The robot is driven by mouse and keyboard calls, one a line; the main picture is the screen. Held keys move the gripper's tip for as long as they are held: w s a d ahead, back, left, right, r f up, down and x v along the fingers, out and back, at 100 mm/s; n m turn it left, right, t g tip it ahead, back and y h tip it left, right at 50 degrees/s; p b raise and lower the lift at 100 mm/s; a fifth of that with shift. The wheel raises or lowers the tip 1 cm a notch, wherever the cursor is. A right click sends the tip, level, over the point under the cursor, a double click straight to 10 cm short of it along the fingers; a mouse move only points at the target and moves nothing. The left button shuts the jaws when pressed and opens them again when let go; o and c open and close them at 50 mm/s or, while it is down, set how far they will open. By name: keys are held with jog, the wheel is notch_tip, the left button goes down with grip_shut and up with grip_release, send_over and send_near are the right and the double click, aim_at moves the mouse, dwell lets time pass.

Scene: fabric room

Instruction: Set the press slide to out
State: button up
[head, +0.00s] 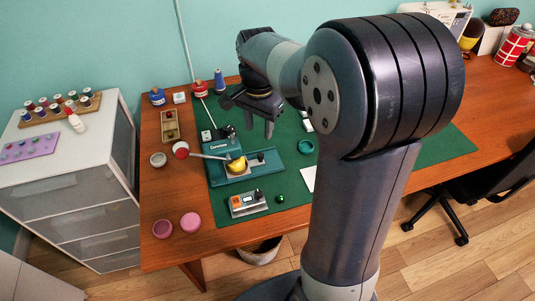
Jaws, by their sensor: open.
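The teal press (218,145) stands on the green mat at the left part of the table. Its long lever with a red knob (181,150) points left. A teal base with a slide (262,163) runs to the right in front of the press, with a yellow round piece (237,165) near its left part. A small dark knob sits on the base. I cannot tell the slide's exact position from this view. My gripper (247,118) is open and empty, above the mat behind and right of the press, apart from it.
A grey device with an orange part (247,203) and a green ball (280,199) lie in front of the press. A teal ring (305,147) is to the right. Pink round tins (190,222) stand at front left.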

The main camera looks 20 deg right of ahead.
aim_at(261, 154)
jog(key=shift+m, duration=0.7)
jog(key=w+f, duration=0.1)
jog(key=f, duration=0.3)
jog(key=w+f+b, duration=0.1)
jog(key=f, duration=0.4)
jog(key=w+d+f+b, duration=0.1)
jog(key=f, duration=0.3)
jog(key=shift+f, duration=0.15)
jog(key=shift+c, duration=0.3)
grip_shut()
